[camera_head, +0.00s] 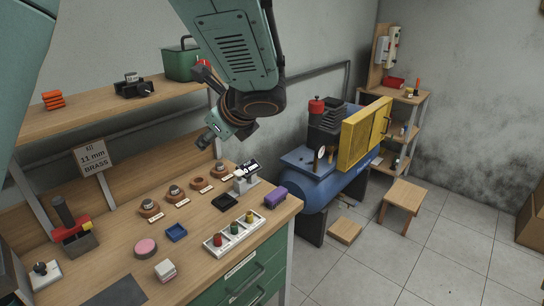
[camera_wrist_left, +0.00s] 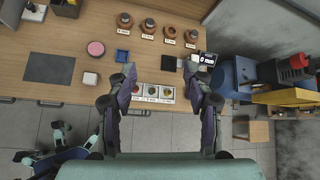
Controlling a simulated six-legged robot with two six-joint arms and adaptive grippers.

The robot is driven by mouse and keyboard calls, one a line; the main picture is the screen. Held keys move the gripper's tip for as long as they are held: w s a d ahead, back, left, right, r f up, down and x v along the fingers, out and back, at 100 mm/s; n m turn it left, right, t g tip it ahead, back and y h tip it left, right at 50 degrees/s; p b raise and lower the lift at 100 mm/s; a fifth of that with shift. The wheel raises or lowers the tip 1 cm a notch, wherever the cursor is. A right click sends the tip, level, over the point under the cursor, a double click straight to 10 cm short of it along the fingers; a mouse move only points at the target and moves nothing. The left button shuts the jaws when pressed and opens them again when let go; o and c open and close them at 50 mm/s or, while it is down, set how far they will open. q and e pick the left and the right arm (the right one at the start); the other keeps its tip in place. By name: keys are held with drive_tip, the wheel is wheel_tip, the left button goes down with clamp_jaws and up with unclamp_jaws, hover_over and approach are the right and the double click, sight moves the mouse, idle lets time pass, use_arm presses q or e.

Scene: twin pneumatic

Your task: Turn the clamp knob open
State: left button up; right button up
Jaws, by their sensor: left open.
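No part is plainly marked as the clamp knob. A grey device with a black and white face (camera_head: 245,177) stands at the back right of the bench; it also shows in the left wrist view (camera_wrist_left: 206,59), just beyond the right fingertip. I cannot tell whether either carries the clamp knob. My left gripper (camera_wrist_left: 159,68) is open and empty, its fingers spread over the bench's front edge in the wrist view. My right gripper is not seen.
The bench (camera_head: 205,262) holds ringed fittings, a button tray (camera_head: 232,234), a purple block (camera_head: 275,196) and a red-handled tool (camera_head: 72,232). A shelf (camera_head: 110,115) runs behind. A blue compressor (camera_head: 325,185) stands to the right. The tiled floor (camera_head: 385,260) is mostly clear.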

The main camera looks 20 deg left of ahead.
use_arm(q)
drive_tip(key=s+d+f+n+h, duration=0.1)
drive_tip(key=d+f+n+h, duration=0.1)
drive_tip(key=f, duration=0.5)
drive_tip(key=shift+d+f+h+b, duration=0.35)
drive_tip(key=shift+d+h+b, duration=0.1)
drive_tip(key=shift+d+h, duration=0.05)
drive_tip(key=shift+f+g, duration=0.1)
drive_tip(key=shift+g, duration=0.2)
